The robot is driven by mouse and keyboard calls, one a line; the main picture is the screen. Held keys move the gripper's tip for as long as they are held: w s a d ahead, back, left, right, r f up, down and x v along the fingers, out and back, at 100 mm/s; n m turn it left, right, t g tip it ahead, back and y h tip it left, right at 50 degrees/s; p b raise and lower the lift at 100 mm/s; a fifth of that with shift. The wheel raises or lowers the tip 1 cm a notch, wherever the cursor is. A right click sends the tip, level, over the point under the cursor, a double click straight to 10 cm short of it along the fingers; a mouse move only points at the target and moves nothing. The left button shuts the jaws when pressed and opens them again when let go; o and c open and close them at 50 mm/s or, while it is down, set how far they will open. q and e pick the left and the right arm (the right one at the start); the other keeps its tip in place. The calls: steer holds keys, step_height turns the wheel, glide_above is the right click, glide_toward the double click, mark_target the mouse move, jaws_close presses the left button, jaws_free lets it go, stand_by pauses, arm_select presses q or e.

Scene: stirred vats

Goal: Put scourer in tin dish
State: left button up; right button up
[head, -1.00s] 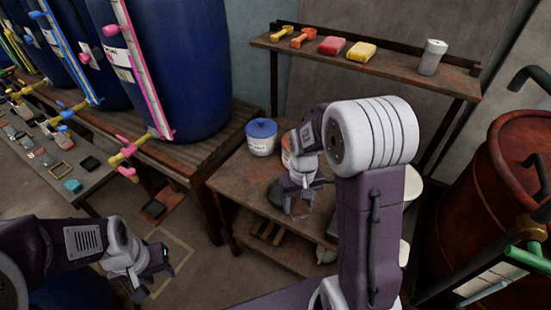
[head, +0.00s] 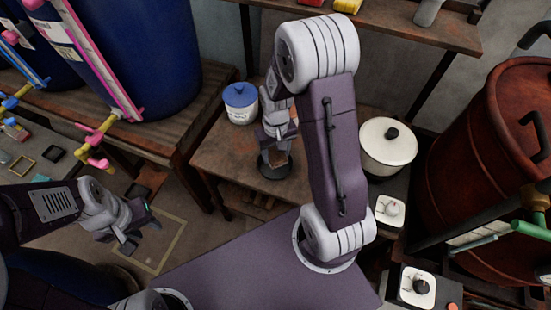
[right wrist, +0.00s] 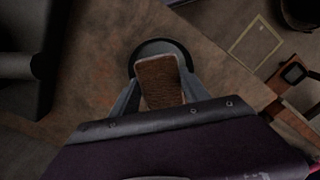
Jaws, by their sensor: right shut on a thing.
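The brown scourer (right wrist: 158,82) is between the fingers of my right gripper (right wrist: 157,98) in the right wrist view, and the gripper is shut on it. The scourer (head: 279,157) shows below that gripper (head: 277,147) in the head view. A dark round dish (head: 273,174), which looks like the tin dish, is on the small table under it. In the right wrist view the dish's rim (right wrist: 135,55) shows behind the scourer, which overlaps it. I cannot tell whether they touch. My left gripper (head: 139,236) is open and empty at the lower left, over the floor.
A blue-lidded pot (head: 240,104) stands on the table (head: 220,150) left of my right arm. A white lidded pot (head: 388,147) stands right of it. A shelf (head: 445,30) runs above. A red drum (head: 490,165) is at the right, blue vats at the left.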

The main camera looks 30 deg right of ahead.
mark_target(276, 154)
step_height(276, 154, down, 3)
steer(key=shift+s+f+b, duration=0.1)
steer(key=shift+b, duration=0.3)
steer(key=shift+w+f, duration=0.15)
steer(key=shift+w, duration=0.05)
steer(key=shift+s+f, duration=0.1)
steer(key=shift+f, duration=0.25)
steer(key=o, duration=1.4)
steer(key=shift+r, duration=0.1)
